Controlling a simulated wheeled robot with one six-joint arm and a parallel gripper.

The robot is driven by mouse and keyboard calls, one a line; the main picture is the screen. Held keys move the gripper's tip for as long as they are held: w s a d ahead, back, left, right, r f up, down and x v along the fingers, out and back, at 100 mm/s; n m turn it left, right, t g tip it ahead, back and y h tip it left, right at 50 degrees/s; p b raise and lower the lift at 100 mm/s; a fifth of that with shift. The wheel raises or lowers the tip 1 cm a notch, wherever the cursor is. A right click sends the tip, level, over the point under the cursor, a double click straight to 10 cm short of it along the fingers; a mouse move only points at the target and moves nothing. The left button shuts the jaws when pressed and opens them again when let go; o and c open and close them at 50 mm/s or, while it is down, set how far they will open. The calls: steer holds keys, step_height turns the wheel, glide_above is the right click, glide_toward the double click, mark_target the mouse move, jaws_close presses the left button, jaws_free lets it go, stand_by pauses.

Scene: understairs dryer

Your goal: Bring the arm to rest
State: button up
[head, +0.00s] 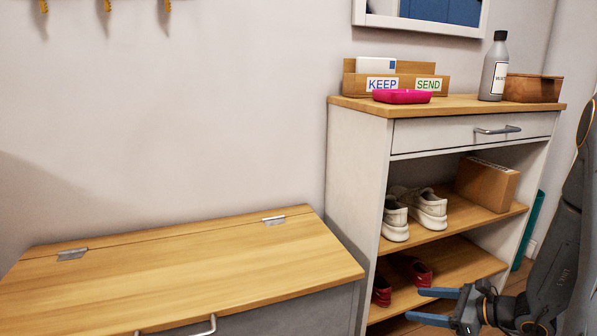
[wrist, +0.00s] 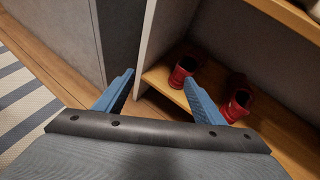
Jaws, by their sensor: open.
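My gripper (head: 437,306) is at the lower right of the head view, low in front of the shelf unit (head: 345,170). Its two blue fingers are spread apart, with nothing between them. In the wrist view my gripper (wrist: 158,92) also shows open and empty, with the unit's side panel and lower shelf beyond the fingers. My dark arm comes down along the right edge of the head view.
A wooden-topped bench (head: 190,265) stands left of the unit. White shoes (head: 428,208) and a cardboard box (head: 487,184) sit on the upper shelf; red shoes (wrist: 186,70) sit lower. The top holds a letter rack (head: 405,68), pink dish (head: 401,97), bottle (head: 494,70) and wooden box (head: 533,88).

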steer(key=s+a+r+n+g+h+p, duration=0.2)
steer(key=s+a+r+n+g+h, duration=0.2)
steer(key=s+a+r+n, duration=1.15)
steer(key=s+a+r+n+g+h+p, duration=0.25)
steer(key=s+a+r+n+g, duration=0.25)
steer(key=s+a+r+n, duration=1)
steer(key=d+r+m+p, duration=0.1)
steer(key=d+r+p, duration=0.4)
steer(key=r+p, duration=0.3)
steer(key=s+d+r+m+h+p, duration=0.1)
steer(key=d+r+m+p, duration=0.1)
steer(key=d+r+p, duration=0.3)
steer(key=d+r+m+h+p, duration=0.1)
steer(key=d+r+p, duration=0.5)
steer(key=r+p, duration=0.7)
steer(key=m+p, duration=0.1)
steer(key=p, duration=1)
steer(key=shift+s, duration=0.35)
steer(key=shift+r+h, duration=0.1)
steer(key=shift+h, duration=0.15)
